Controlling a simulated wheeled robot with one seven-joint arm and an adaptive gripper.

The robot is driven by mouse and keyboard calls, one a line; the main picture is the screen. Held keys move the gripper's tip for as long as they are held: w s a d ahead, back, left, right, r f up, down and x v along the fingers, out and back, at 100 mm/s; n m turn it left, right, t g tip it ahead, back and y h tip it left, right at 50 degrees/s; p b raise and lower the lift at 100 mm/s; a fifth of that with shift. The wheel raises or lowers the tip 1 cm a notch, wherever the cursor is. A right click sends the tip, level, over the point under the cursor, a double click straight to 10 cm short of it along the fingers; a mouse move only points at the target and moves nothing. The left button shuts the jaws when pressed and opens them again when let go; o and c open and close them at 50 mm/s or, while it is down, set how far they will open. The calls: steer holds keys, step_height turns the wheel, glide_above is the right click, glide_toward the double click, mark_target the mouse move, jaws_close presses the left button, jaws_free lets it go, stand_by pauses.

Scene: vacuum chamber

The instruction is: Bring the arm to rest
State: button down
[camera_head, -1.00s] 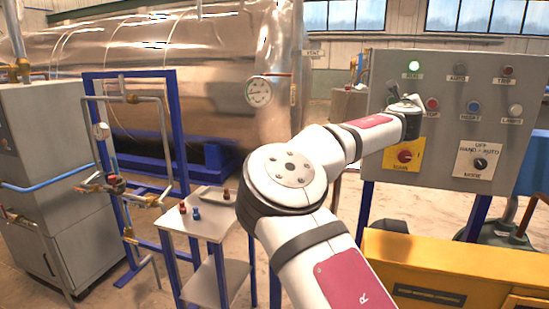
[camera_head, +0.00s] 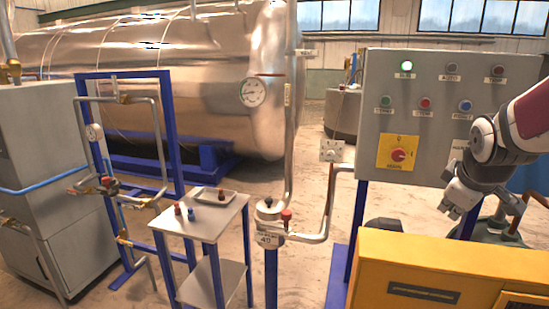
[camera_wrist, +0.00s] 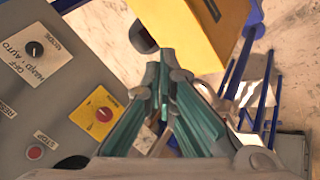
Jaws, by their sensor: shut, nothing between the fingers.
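My arm comes in from the right edge of the head view. My gripper (camera_head: 458,203) hangs in front of the lower right of the grey control panel, above the yellow cabinet, pointing down and left. In the wrist view my gripper (camera_wrist: 167,62) shows two teal-lined fingers meeting at their tips, shut and empty. It hides part of the panel's lower right, including most of the mode switch label in the head view.
The grey control panel (camera_head: 412,72) has a lit green lamp and a red switch on a yellow plate (camera_head: 398,154). The yellow cabinet (camera_head: 390,250) stands below. A small table (camera_head: 215,225) holds a tray and small parts. A pipe with a valve (camera_head: 285,220) stands mid-view.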

steer(key=s+a+r+m+g+y, duration=0.1)
steer(key=s+a+m, duration=0.5)
steer(key=s+a, duration=1.3)
steer(key=s+r+y, duration=0.1)
steer(key=s+y, duration=0.1)
steer(key=s, duration=0.1)
steer(key=shift+s+a+r+m, duration=0.15)
steer(key=shift+s+a+m, duration=0.1)
steer(key=shift+m, duration=0.05)
